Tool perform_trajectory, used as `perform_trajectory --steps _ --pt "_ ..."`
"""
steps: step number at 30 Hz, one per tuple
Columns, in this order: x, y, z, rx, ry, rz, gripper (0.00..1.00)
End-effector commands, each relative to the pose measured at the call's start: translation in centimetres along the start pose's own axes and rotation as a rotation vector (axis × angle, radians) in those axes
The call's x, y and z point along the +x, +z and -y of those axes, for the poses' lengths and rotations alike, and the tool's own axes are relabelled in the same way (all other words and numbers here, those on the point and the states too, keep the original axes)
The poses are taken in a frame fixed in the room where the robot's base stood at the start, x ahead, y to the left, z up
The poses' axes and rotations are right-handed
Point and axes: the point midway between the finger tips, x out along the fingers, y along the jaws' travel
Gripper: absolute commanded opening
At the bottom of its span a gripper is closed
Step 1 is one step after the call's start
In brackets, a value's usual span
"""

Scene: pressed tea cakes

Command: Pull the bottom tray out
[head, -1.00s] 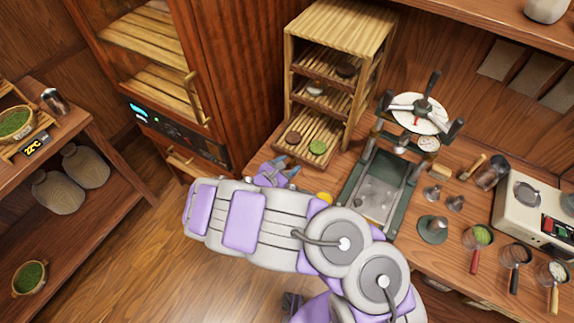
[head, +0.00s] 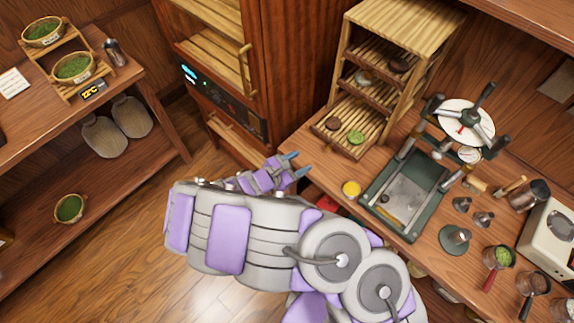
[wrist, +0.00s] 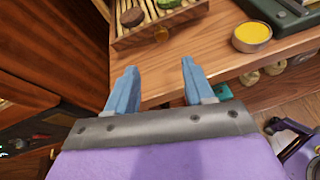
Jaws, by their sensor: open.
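The wooden rack (head: 408,28) stands on the counter and holds slatted trays. Its bottom tray (head: 327,141) appears to stick out past the front posts, with a dark brown cake (head: 332,123) and a green cake (head: 356,137) on it. In the wrist view, the tray's front board (wrist: 187,20) carries a small round knob (wrist: 161,34). My gripper (head: 297,164) is open and empty at the counter's front edge, short of the tray. In the wrist view its blue fingers (wrist: 160,66) point toward the knob, with a gap between them and it.
A yellow round tin (head: 351,188) sits right of the gripper; it also shows in the wrist view (wrist: 252,36). The green press (head: 405,195) stands right of the rack. A tall wooden cabinet (head: 285,50) is at left. Open floor lies in front.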

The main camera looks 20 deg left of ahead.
Motion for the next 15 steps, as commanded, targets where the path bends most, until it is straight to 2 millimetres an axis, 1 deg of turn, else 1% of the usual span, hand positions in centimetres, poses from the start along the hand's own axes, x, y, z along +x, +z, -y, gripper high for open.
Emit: perform_trajectory --steps 1,6,9,15 --pt "-1.0 0.1 -0.1 -0.001 0.003 -0.001 0.52" --pt "-3.2 0.0 -0.1 0.000 0.003 -0.003 0.52" --pt "-4.0 -0.1 -0.1 -0.001 0.003 -0.003 0.52" --pt "-4.5 -0.1 -0.1 -0.001 0.001 -0.003 0.52"
